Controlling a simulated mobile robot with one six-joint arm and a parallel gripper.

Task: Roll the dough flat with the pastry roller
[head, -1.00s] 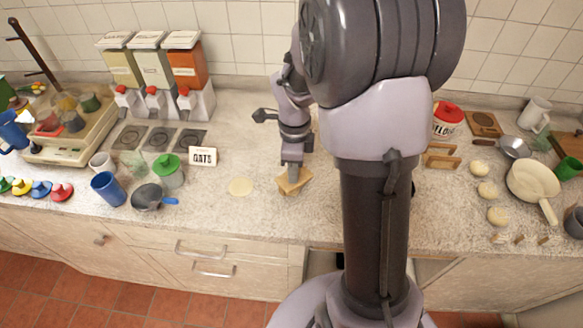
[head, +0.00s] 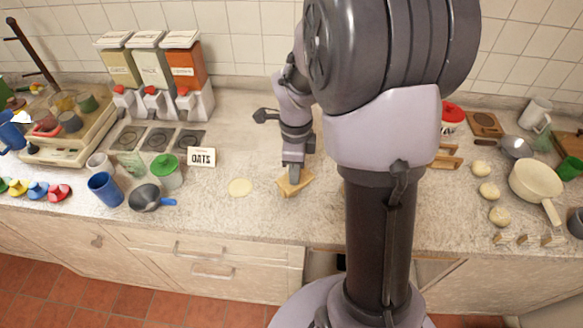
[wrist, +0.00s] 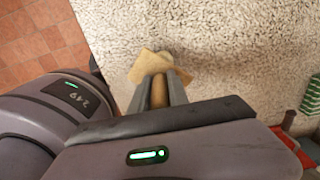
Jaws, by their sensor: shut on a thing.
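My gripper (head: 293,174) is shut on a light wooden tool, which appears to be the pastry roller (head: 296,185). In the wrist view, the roller's round handle (wrist: 159,88) is between the fingers, and its wider wooden part (wrist: 150,63) shows beyond them. It is at or just above the counter; I cannot tell whether it touches. A pale, flat, round piece of dough (head: 240,187) lies on the counter to the left of the roller, apart from it. Pale dough balls (head: 488,191) sit at the right, near a cream pan.
An OATS card (head: 201,157), a green-lidded jar (head: 166,172) and a dark pan (head: 146,197) stand left of the flat dough. Dispensers (head: 150,75) stand behind. The cream pan (head: 537,180) is far right. The counter around the dough is clear.

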